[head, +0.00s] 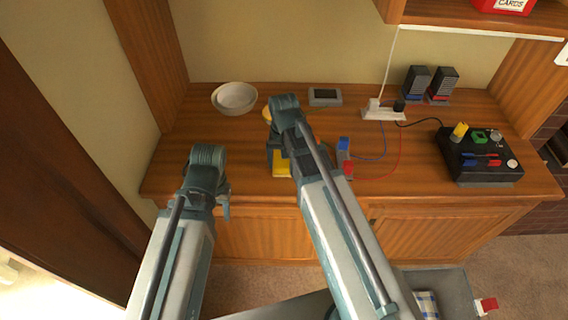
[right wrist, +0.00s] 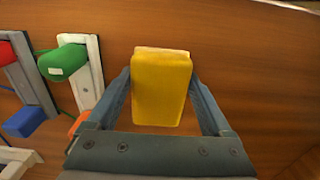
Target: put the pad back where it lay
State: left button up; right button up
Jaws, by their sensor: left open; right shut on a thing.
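The yellow pad (right wrist: 161,88) is a small block with a paler edge, and in the right wrist view it sits between the two fingers of my right gripper (right wrist: 163,100). In the head view the pad (head: 282,164) shows low beside my right wrist, over the front part of the wooden counter. My right gripper (head: 277,157) is shut on it and partly hidden by my arm. I cannot tell whether the pad touches the wood. My left gripper (head: 222,203) is open and empty at the counter's front edge, left of the pad.
Right of the pad stand pale blocks with blue (head: 343,144) and red (head: 348,168) parts and wires. A white bowl (head: 234,98), a grey device (head: 325,97), a power strip (head: 384,111) and a black control box (head: 480,157) stand further off. The counter's left front is clear.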

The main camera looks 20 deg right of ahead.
aim_at(284, 161)
jog(key=shift+f, duration=0.15)
jog(key=o, duration=1)
jog(key=shift+c, duration=0.2)
notch_tip(284, 161, up, 12)
jog(key=r+p, duration=0.1)
jog(key=p, duration=1.1)
jog(key=s+a+n+h, duration=0.1)
jog(key=s+a+n, duration=0.6)
jog(key=s+a, duration=0.3)
jog(key=s, duration=0.2)
jog(key=shift+s+f, duration=0.25)
jog(key=shift+s, duration=0.05)
